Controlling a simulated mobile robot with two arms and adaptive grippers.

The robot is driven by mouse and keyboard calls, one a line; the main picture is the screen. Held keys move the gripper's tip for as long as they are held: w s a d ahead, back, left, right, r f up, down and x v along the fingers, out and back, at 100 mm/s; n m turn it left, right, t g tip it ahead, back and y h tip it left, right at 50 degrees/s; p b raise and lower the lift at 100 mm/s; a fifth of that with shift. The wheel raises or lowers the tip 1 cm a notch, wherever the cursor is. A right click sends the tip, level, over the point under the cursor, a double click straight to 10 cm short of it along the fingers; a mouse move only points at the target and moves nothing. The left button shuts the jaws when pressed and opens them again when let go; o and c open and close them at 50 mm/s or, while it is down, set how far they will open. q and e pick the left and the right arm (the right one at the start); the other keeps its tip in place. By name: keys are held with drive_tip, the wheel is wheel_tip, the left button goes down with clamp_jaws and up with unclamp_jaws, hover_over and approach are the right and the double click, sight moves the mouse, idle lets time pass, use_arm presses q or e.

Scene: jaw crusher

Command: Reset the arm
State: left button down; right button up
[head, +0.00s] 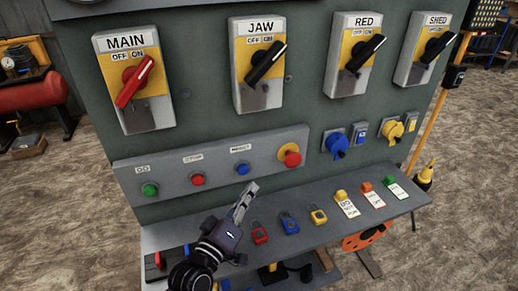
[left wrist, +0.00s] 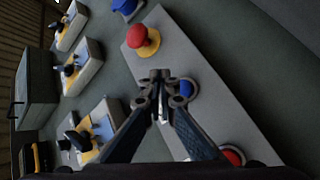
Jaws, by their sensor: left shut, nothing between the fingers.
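My left gripper (head: 249,192) is shut and empty. In the head view it points up, just below the blue button (head: 242,168) on the sloped grey button panel (head: 218,177). In the left wrist view the closed fingertips (left wrist: 160,78) lie in front of the panel, and the blue button (left wrist: 186,89) shows partly behind them. I cannot tell whether they touch it. The red mushroom button (head: 290,155) with a yellow collar is to the right, and also shows in the left wrist view (left wrist: 145,40). My right gripper is not in view.
A green button (head: 149,189) and a red button (head: 197,179) are further left. Four-switch row above includes MAIN (head: 134,84) and JAW (head: 264,62). A shelf below holds a red padlock (head: 259,232), a blue padlock (head: 289,222), a yellow padlock (head: 318,215) and tags.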

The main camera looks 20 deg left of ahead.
use_arm(q)
drive_tip(key=s+d+f+m+g, duration=0.1)
drive_tip(key=s+f+m+g, duration=0.1)
drive_tip(key=s+f, duration=0.1)
drive_tip(key=s+d+f+m+g, duration=0.1)
drive_tip(key=s+f+m+g, duration=0.1)
drive_tip(key=s+f+g, duration=0.1)
drive_tip(key=s+f+m+g, duration=0.2)
drive_tip(key=s+f, duration=0.2)
drive_tip(key=f, duration=0.1)
drive_tip(key=shift+s+d+f+g, duration=0.3)
drive_tip(key=shift+s+d+g, duration=0.05)
drive_tip(key=shift+d+g, duration=0.05)
drive_tip(key=s+a+f+m+g+y, duration=0.2)
drive_tip(key=s+a+f+g, duration=0.15)
drive_tip(key=s, duration=0.55)
drive_tip(key=s+a+f+m+g+y, duration=0.15)
drive_tip(key=s+a+g, duration=0.25)
drive_tip(key=s, duration=0.5)
wheel_tip(320, 180, down, 27)
drive_tip(key=s, duration=0.2)
drive_tip(key=s+a+f+g, duration=0.2)
drive_tip(key=s+f, duration=1.4)
drive_tip(key=s, duration=0.1)
drive_tip(key=shift+a, duration=0.3)
